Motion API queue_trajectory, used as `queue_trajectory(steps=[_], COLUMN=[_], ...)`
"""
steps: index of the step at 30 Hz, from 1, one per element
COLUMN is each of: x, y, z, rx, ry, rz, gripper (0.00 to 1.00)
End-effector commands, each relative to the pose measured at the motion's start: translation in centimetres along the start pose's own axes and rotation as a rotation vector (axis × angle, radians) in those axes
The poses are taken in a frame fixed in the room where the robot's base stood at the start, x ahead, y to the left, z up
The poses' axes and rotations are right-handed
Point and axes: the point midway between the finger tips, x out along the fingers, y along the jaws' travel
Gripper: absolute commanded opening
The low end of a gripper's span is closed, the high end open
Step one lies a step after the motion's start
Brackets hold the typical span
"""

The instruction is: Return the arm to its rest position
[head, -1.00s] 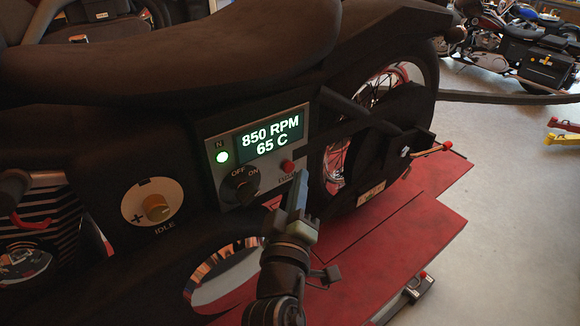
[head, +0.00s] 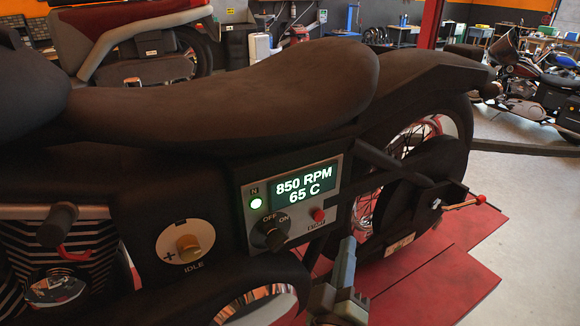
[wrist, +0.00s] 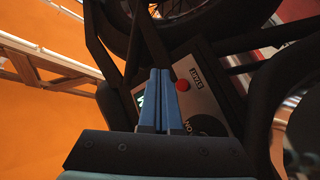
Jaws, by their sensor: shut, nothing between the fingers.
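My gripper (head: 346,262) is at the lower middle of the head view, in front of the motorcycle and below the control panel. In the wrist view my gripper (wrist: 160,75) has its two blue fingers together, with nothing between them. The control panel (head: 247,209) is on the motorcycle's side. Its display (head: 304,186) reads 850 RPM and 65 C, and a green light (head: 256,203) marked N is lit. The OFF/ON knob (head: 268,235) and a red button (head: 318,214) sit below the display. The red button also shows in the wrist view (wrist: 182,86), right of the fingers, apart from them.
The motorcycle seat (head: 220,100) and rear wheel (head: 460,130) stand close in front of my arm. An idle knob (head: 188,246) is left of the panel. A red lift platform (head: 470,265) lies below. Open grey floor (head: 545,200) is at the right.

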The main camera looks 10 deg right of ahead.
Motion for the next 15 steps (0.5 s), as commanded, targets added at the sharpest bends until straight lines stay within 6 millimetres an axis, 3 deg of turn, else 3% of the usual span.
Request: queue_trajectory(steps=[2,5,11,15], x=[0.2,0.6,-0.1,-3.5], y=[0.4,2.2,9.9,15.9], z=[-0.8,-4.0,-15.9,-24.0], rx=[0.023,0.118,0.483,0.723], ry=[0.012,0.063,0.292,0.503], rz=[0.007,0.032,0.076,0.053], gripper=[0.0,0.0,0.0,0.0])
